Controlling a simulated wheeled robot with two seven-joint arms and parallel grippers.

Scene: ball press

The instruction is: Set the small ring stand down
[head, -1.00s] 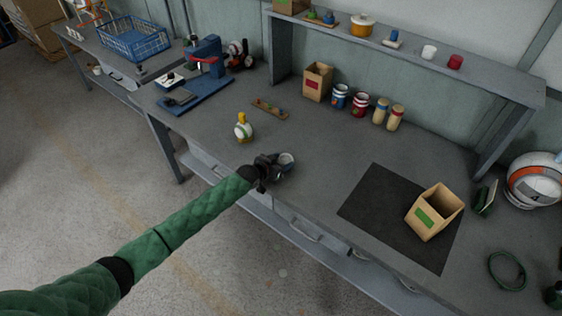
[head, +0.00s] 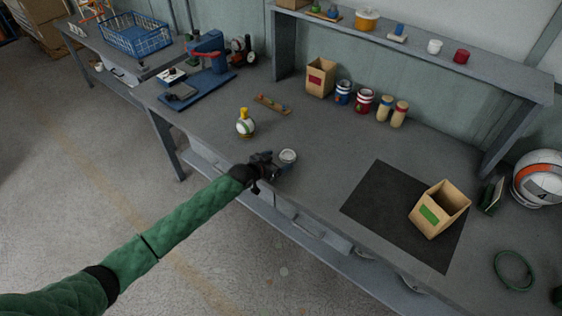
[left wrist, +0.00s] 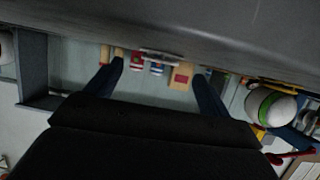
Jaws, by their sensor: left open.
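The small ring stand (head: 288,157) is a light grey ring on the workbench near its front edge, and it looks upright on the bench top. In the left wrist view, where the scene is upside down, a pale ring-like thing (left wrist: 160,54) shows at the bench surface between and beyond my fingers. My left gripper (head: 270,165) is open and empty just to the left of the stand, apart from it. Its two fingers also show spread in the left wrist view (left wrist: 160,83). My right gripper is not in view.
A white, green and yellow ball-like object (head: 245,125) stands behind-left of my gripper. Jars (head: 364,101) stand at the back. The bench between stand and mat is clear.

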